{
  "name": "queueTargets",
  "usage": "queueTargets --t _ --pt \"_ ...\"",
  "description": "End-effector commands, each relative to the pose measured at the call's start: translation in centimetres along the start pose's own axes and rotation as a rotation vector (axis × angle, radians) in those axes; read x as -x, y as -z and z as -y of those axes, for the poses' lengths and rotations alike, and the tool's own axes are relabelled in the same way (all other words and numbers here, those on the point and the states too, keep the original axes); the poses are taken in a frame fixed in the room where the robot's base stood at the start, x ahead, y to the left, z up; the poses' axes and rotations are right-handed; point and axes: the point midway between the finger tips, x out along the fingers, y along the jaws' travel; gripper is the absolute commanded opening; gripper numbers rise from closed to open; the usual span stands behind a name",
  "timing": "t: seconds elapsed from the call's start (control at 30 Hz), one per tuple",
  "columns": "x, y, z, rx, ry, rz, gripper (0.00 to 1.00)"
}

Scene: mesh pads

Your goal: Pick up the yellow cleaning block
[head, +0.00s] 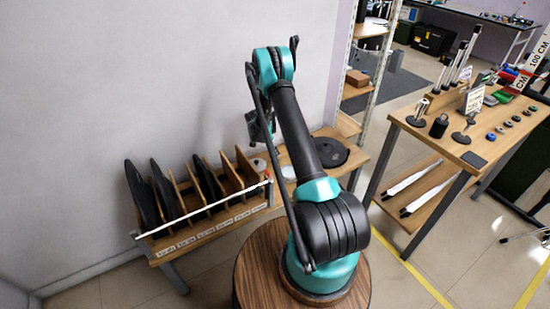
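I cannot make out a yellow cleaning block in the head view. An orange-brown block (357,78) lies on a shelf of the rack at the back, and I cannot tell whether it is the one named. My gripper (256,128) hangs below the teal bend of my arm, in front of the pale wall. It is small, dark and partly hidden by my arm, so its fingers do not show clearly. I see nothing held in it.
A low wooden rack (208,231) with dark discs between upright dividers stands at left. A black disc (330,152) lies on a low bench behind my arm. A wooden table (460,146) with small metal parts stands at right. Open floor lies between.

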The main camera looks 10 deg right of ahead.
Motion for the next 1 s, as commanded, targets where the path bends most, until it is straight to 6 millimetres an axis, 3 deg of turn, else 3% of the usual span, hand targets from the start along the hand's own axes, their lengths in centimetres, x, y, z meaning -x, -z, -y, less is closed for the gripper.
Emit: queueTargets --t 0.3,0.6,1.0 --pt "-3.9 -0.1 0.6 -0.001 0.000 0.000 0.55" --pt "-4.2 -0.1 0.5 0.000 0.000 0.000 0.54" --pt "-4.2 -0.1 0.5 0.000 0.000 0.000 0.04"
